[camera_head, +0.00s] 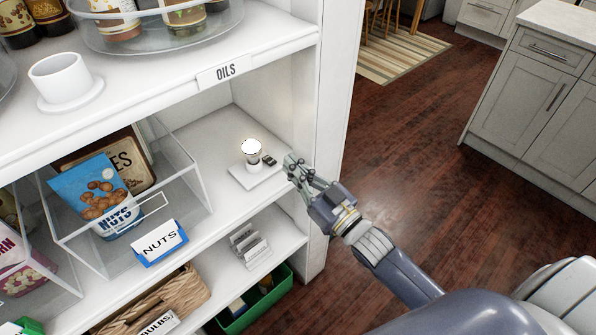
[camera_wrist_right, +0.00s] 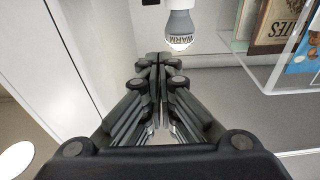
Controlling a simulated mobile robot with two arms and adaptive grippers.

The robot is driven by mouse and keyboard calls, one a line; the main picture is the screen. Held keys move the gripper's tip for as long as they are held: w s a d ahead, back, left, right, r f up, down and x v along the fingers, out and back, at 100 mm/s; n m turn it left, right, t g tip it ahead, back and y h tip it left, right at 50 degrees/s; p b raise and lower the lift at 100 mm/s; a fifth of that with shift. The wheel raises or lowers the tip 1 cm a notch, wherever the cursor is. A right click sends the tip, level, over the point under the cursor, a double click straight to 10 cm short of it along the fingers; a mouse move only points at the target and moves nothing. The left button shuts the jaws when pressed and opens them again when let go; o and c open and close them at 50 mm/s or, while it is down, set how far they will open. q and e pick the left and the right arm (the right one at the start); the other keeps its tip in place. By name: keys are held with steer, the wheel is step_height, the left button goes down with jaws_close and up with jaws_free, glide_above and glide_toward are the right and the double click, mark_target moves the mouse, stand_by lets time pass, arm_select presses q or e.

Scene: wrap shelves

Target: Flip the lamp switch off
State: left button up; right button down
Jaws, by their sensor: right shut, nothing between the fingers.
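A small lamp (camera_head: 252,152) with a bright, glowing bulb stands on a white base plate (camera_head: 243,179) on the middle shelf. A small black switch (camera_head: 269,160) sits on the plate just right of the bulb. My right gripper (camera_head: 290,162) is shut and empty, its tips close to the right of the switch; I cannot tell whether they touch it. In the right wrist view the bulb (camera_wrist_right: 181,28) appears upside down with "WARM" on it, just beyond the shut fingertips (camera_wrist_right: 159,58). My left gripper is not in view.
A clear bin (camera_head: 190,190) with a nuts bag (camera_head: 95,192) stands left of the lamp. The shelf's side wall (camera_head: 335,110) is close to my right gripper. The "OILS" shelf (camera_head: 150,85) hangs above. Bare shelf lies around the plate.

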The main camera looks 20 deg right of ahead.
mark_target(269, 161)
steer(key=x, duration=0.6)
steer(key=shift+w+r+p, duration=0.1)
steer(key=shift+r+p, duration=0.05)
steer(key=shift+p, duration=0.25)
step_height(269, 161, down, 2)
steer(key=shift+w+a+f, duration=0.1)
steer(key=shift+w+f, duration=0.05)
steer(key=shift+f, duration=0.9)
